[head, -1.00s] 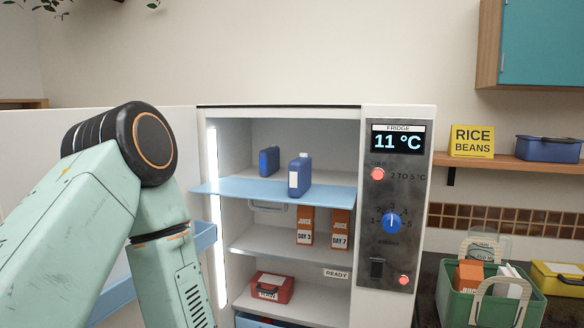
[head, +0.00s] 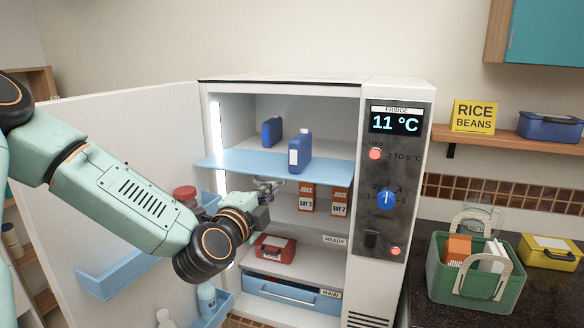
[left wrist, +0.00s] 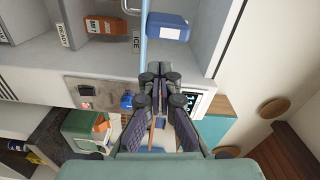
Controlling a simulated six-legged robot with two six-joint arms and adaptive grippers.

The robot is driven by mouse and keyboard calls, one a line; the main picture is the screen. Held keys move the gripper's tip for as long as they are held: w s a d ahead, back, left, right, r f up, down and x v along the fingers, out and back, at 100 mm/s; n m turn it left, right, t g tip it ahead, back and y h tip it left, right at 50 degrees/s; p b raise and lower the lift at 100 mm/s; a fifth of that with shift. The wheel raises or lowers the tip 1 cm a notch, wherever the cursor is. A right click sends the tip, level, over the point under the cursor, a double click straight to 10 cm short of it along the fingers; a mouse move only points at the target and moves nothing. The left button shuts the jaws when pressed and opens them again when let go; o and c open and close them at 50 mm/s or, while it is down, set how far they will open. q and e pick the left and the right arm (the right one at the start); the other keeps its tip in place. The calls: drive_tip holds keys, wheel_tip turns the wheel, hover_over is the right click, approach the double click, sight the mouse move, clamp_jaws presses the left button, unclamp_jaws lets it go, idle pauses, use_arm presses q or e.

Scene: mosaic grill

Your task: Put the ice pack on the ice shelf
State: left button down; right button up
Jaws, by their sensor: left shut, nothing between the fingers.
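Two blue containers that look like ice packs stand upright in the open fridge: a near one with a white label (head: 299,155) and a far one (head: 272,131). Both rest on a light blue top shelf (head: 230,163). A blue container (left wrist: 168,27) and the light blue shelf edge (left wrist: 145,45) also show in the left wrist view, beside an ICE label (left wrist: 137,41). My left gripper (head: 271,188) is shut and empty, just below the light blue shelf at the fridge opening. It also shows in the left wrist view (left wrist: 160,78). My right gripper is out of view.
Orange juice cartons (head: 306,199) stand on the shelf below. A red box (head: 275,248) sits lower, above a blue drawer (head: 292,292). The open fridge door (head: 120,150) is on the left. A green basket (head: 475,285) stands on the right counter.

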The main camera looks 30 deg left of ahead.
use_arm(q)
drive_tip(key=m, duration=0.2)
approach(294, 163)
drive_tip(key=x, duration=0.6)
drive_tip(key=shift+w+f+b, duration=0.1)
drive_tip(key=shift+w+b, duration=0.1)
drive_tip(key=shift+b, duration=0.1)
drive_tip(key=shift+w, duration=0.2)
drive_tip(key=shift+a, duration=0.1)
drive_tip(key=shift+w, duration=0.1)
